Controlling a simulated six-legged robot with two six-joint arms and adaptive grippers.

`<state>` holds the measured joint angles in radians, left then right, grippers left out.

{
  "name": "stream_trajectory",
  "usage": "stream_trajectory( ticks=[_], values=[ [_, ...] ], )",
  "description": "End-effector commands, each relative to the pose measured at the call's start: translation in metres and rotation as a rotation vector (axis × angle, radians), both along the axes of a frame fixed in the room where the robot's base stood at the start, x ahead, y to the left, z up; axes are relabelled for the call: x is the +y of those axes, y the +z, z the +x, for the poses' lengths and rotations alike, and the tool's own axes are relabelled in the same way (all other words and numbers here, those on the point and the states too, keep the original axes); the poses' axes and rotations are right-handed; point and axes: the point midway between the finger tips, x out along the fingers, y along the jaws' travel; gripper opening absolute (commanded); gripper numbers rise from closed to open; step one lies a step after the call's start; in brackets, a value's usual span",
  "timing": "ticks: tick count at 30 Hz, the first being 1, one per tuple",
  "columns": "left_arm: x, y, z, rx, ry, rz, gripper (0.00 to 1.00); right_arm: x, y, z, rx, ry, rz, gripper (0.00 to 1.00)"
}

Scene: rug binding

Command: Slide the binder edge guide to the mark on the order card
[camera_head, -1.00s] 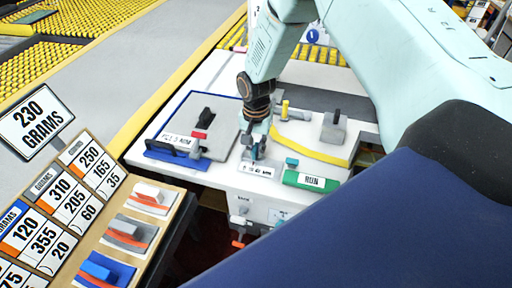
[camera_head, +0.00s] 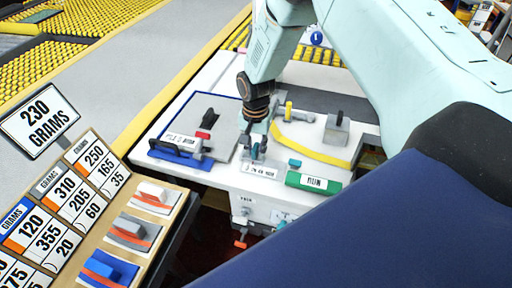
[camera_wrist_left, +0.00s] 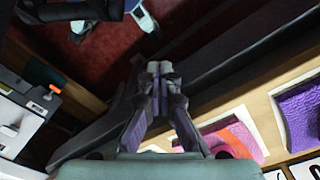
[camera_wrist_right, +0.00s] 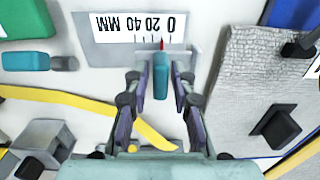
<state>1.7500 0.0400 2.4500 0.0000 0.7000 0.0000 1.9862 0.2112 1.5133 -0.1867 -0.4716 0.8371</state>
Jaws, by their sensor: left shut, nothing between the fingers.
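The edge guide's teal handle (camera_wrist_right: 160,76) shows in the right wrist view, with a grey bar across it. Its red pointer (camera_wrist_right: 161,45) stands between 0 and 20 on the upside-down MM scale plate (camera_wrist_right: 120,28). My right gripper (camera_wrist_right: 160,80) is open, with one finger on each side of the handle and visible gaps. In the head view, this gripper (camera_head: 257,142) is down at the guide and partly hides it. A card (camera_head: 40,122) reads "230 GRAMS"; I see no millimetre mark on it. My left gripper (camera_wrist_left: 160,68) is shut and empty over the floor beside a wooden board.
A green block (camera_head: 312,181) marked RUN, a yellow curved strip (camera_head: 310,146) and a grey block (camera_head: 336,130) are near the guide. A grey plate with a black knob (camera_head: 208,118) lies left of it. A number board (camera_head: 75,205) and coloured samples (camera_head: 130,230) fill the lower left.

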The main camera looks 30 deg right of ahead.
Motion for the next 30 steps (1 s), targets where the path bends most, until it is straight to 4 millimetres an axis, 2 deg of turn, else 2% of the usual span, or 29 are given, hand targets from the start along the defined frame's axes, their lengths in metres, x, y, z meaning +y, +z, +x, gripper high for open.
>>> stream_trajectory(
  ticks=[8,11,21,25,30],
  values=[
    [0.0,0.0,0.0,0.0,0.0,0.0,0.0,0.0,0.006,0.0,-0.001,0.0,0.001,0.25],
    [0.0,0.0,0.0,0.0,0.0,0.0,0.0,0.0,0.02,0.001,-0.004,-0.002,0.0,0.25],
    [0.0,0.0,0.0,0.0,0.0,0.0,0.0,0.0,0.089,0.0,-0.006,0.0,0.0,0.25],
    [0.0,0.0,0.0,0.0,0.0,0.0,0.0,0.0,0.107,-0.001,-0.004,0.0,0.0,0.25],
    [0.0,0.0,0.0,0.0,0.0,0.0,0.0,0.001,0.119,-0.002,-0.002,0.0,-0.001,0.25]
  ],
)
